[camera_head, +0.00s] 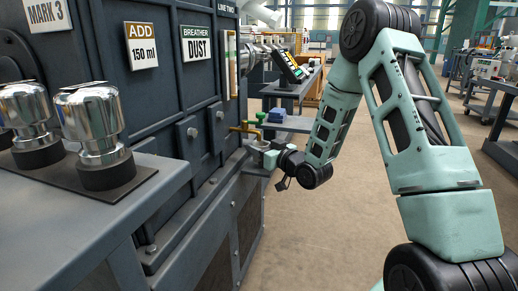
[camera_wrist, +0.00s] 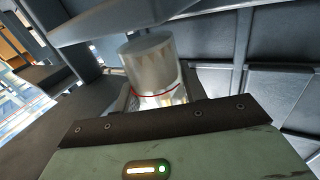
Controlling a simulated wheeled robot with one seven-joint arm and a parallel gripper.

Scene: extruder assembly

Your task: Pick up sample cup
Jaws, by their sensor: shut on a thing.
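The sample cup (camera_wrist: 150,62) is a shiny metal cylinder with a thin red line around it, in the middle of the wrist view. It stands just beyond the dark front edge of my gripper (camera_wrist: 156,98). My gripper is shut on it, though the finger contact is mostly hidden. In the head view my gripper (camera_head: 268,157) is beside the dark machine, below a brass tap (camera_head: 246,128). The cup (camera_head: 259,146) shows there only as a small grey rim, and I cannot tell whether it touches the ledge.
The dark machine (camera_head: 185,95) with its lower cabinet fills the left. Two chrome domed canisters (camera_head: 90,120) stand on its near ledge. The floor (camera_head: 330,230) to the right of the cabinet is clear.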

